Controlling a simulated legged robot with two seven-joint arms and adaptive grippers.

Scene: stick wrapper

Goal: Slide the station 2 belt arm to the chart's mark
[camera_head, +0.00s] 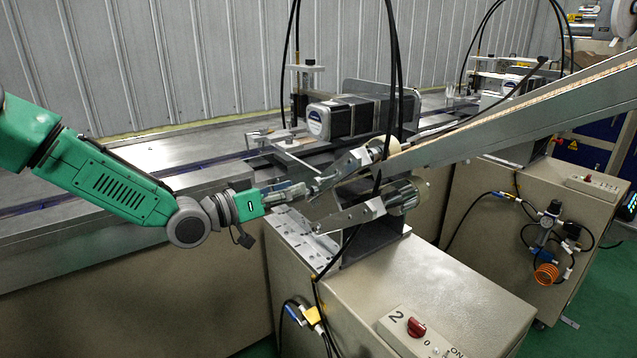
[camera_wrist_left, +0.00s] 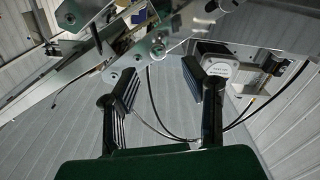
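The station 2 cabinet (camera_head: 385,290) stands front centre, with a "2" on its switch panel (camera_head: 415,330). Metal belt-arm plates with rollers (camera_head: 350,165) sit above it, at the low end of a sloping chute. My left gripper (camera_head: 312,188) reaches in from the left, its fingertips close to these plates. In the left wrist view my left gripper (camera_wrist_left: 160,78) has its two dark fingers apart. A metal plate (camera_wrist_left: 150,50) shows just beyond and between the fingertips; I cannot tell whether they touch it. I cannot make out the chart or its mark. My right gripper is not in view.
A sloping chute (camera_head: 520,120) comes down from the right. A motor (camera_head: 345,117) sits behind the plates. Black cables (camera_head: 392,60) hang close by. A metal conveyor table (camera_head: 190,150) runs along the left, and a second cabinet (camera_head: 530,230) stands at right.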

